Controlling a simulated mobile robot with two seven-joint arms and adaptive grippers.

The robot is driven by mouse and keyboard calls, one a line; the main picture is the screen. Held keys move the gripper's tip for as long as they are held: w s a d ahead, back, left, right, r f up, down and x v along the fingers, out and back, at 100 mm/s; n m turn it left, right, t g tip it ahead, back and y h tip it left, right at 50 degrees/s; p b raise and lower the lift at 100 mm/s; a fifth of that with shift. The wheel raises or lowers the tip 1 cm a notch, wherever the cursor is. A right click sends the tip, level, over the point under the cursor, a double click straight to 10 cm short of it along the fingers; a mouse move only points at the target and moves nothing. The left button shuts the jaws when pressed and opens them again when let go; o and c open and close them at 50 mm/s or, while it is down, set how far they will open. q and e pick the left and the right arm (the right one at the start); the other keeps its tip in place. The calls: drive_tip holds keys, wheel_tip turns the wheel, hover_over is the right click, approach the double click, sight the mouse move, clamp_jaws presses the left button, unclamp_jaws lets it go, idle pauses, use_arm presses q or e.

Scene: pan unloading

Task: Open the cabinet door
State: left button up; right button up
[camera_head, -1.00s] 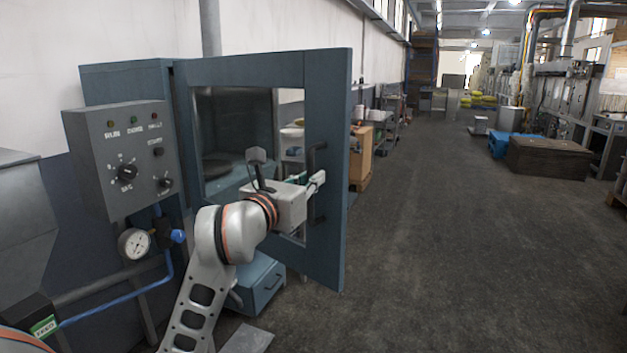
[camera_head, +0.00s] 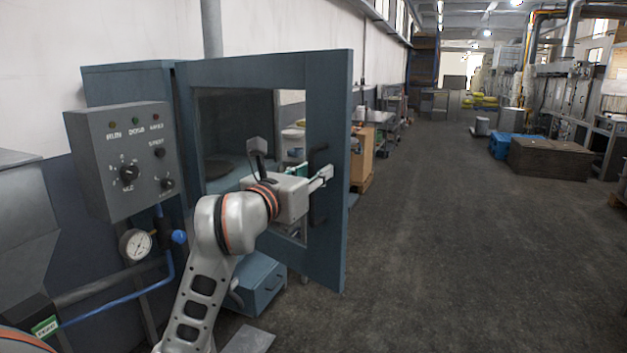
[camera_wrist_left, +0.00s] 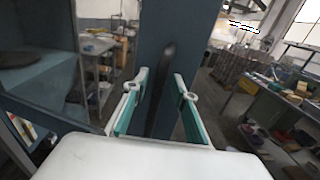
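The blue-grey cabinet (camera_head: 125,82) stands at the left in the head view. Its windowed door (camera_head: 327,105) stands swung outward, and the dark interior shows through the window. A dark vertical handle (camera_head: 318,212) is on the door's free-edge side. My left gripper (camera_head: 326,174) is at the handle. In the left wrist view, the two fingers of my left gripper (camera_wrist_left: 162,82) are apart, one on each side of the dark handle (camera_wrist_left: 167,62), with visible gaps. The gripper hides the handle's middle in the head view. My right gripper is not in view.
A grey control box (camera_head: 125,160) with knobs and a pressure gauge (camera_head: 135,244) stand left of my arm. A blue drawer unit (camera_head: 262,285) is below the door. The floor (camera_head: 440,250) right of the door is clear. A dark crate (camera_head: 548,158) stands farther right.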

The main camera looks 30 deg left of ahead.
use_arm(q)
wheel_tip(320, 180, up, 8)
drive_tip(key=shift+r, duration=0.15)
idle(0.7)
